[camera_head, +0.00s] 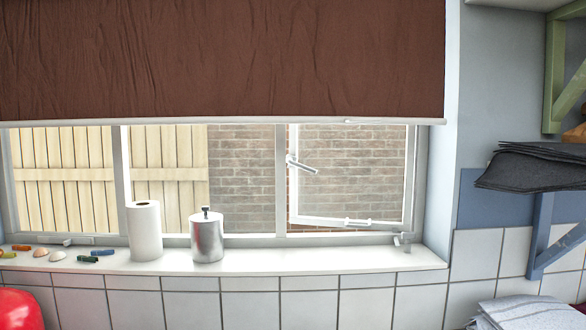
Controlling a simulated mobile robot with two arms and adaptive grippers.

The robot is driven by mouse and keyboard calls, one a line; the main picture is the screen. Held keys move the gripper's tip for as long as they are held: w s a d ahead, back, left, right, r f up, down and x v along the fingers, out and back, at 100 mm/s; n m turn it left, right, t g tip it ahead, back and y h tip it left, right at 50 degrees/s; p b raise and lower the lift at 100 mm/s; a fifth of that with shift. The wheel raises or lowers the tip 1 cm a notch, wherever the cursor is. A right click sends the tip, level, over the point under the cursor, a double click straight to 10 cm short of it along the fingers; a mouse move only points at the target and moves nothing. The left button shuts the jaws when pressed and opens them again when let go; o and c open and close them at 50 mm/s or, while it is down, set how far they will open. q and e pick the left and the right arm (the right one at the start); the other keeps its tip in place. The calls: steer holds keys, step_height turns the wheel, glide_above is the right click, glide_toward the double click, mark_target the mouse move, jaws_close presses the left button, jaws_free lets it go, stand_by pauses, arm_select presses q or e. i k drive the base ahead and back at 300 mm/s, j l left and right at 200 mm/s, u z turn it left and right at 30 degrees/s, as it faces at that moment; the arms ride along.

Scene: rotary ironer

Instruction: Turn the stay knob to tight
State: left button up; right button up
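A small pale fitting (403,240), which looks like the stay knob, sits at the lower right corner of the window frame, just above the sill's right end. Its setting is too small to read. The right window sash (297,205) appears to stand a little open. A light handle (301,165) sticks out from its left side, tilted down to the right. A small white bar (357,222) lies along the sash's bottom rail. Neither of my grippers is in view.
On the white sill (330,260) stand a paper roll (145,232) and a metal canister (207,238); small coloured pieces and shells lie at the left. The sill right of the canister is clear. A brown blind (220,60) hangs above. Dark folded cloths (535,168) jut out at right.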

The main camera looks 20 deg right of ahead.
mark_target(408, 236)
steer(key=z, duration=1.45)
